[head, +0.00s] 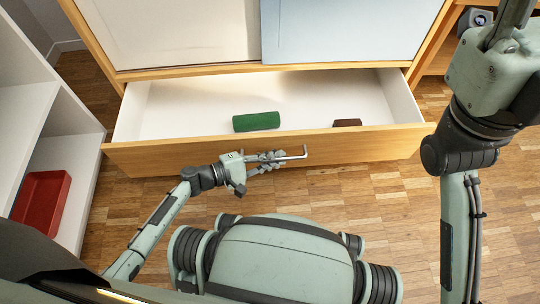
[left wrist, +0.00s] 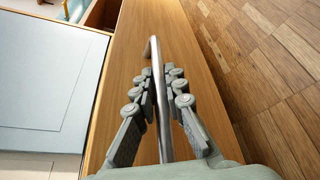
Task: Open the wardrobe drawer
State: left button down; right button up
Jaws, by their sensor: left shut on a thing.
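The wardrobe drawer (head: 365,143) stands pulled out below the wardrobe's doors, its white inside open to view. A metal bar handle (head: 295,154) is on its wooden front. My left gripper (head: 268,160) is shut on the handle, at the middle of the drawer front. In the left wrist view the handle (left wrist: 162,110) runs between the fingers of my left gripper (left wrist: 160,88), with its bent end beyond the fingertips. A green cylinder-like object (head: 256,122) and a small dark brown object (head: 347,122) lie in the drawer. My right gripper is out of view.
A white shelf unit (head: 88,150) with a red tray (head: 42,205) stands at the left. At the upper right a wooden shelf (head: 437,62) holds a grey device (head: 480,18). The parquet floor (head: 330,195) before the drawer is bare.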

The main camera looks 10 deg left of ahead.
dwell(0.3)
pick_arm(q)
jog(key=c, duration=1.6)
grip_release()
jog(key=v, duration=0.7)
jog(key=shift+s+a+r, duration=0.15)
jog(key=shift+a, duration=0.05)
